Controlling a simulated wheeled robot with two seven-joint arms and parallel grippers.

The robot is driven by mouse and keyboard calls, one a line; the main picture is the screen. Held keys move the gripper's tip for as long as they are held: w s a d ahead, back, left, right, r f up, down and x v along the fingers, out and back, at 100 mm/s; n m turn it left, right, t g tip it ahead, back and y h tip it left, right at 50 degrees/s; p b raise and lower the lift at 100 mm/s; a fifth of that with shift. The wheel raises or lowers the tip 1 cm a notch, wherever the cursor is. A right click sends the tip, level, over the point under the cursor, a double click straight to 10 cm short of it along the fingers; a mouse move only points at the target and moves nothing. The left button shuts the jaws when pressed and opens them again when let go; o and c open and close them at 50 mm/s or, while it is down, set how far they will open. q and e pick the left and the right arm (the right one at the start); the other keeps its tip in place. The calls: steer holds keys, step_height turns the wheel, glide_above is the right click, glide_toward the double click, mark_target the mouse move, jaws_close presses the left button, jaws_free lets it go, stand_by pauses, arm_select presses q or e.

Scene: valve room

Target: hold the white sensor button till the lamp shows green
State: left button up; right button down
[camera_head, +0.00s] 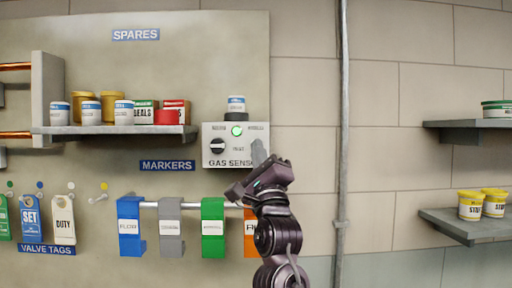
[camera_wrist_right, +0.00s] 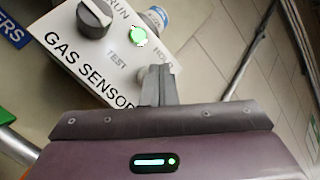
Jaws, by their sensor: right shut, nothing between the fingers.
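The grey-white gas sensor box (camera_head: 228,158) is on the wall panel and has a black knob (camera_head: 217,146) and a lamp (camera_head: 236,131) lit green. In the right wrist view the lamp (camera_wrist_right: 137,36) is also bright green, beside the knob (camera_wrist_right: 94,17). My right gripper (camera_head: 259,152) is shut and empty, its fingertips at the right part of the box face. In the right wrist view the closed fingers (camera_wrist_right: 158,84) cover the place below the HOLD label. The white button is mostly hidden behind them, so contact cannot be told. My left gripper is out of view.
A shelf (camera_head: 115,130) with several jars and boxes is left of the box. A rail with blue (camera_head: 130,248), grey and green markers hangs below. A vertical pipe (camera_head: 343,120) runs to the right. Wall shelves (camera_head: 470,229) with tubs stand far right.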

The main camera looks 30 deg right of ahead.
steer(key=shift+s+a, duration=0.3)
steer(key=shift+s, duration=0.15)
steer(key=shift+s+a+b, duration=0.25)
steer(key=shift+s+a, duration=0.2)
steer(key=shift+s, duration=0.25)
steer(key=shift+s+a+b, duration=0.25)
steer(key=shift+s+a, duration=0.15)
steer(key=shift+s, duration=0.35)
steer(key=shift+s+a+b, duration=0.25)
steer(key=shift+s+a, duration=0.2)
steer(key=shift+s, duration=0.25)
steer(key=shift+f, duration=0.1)
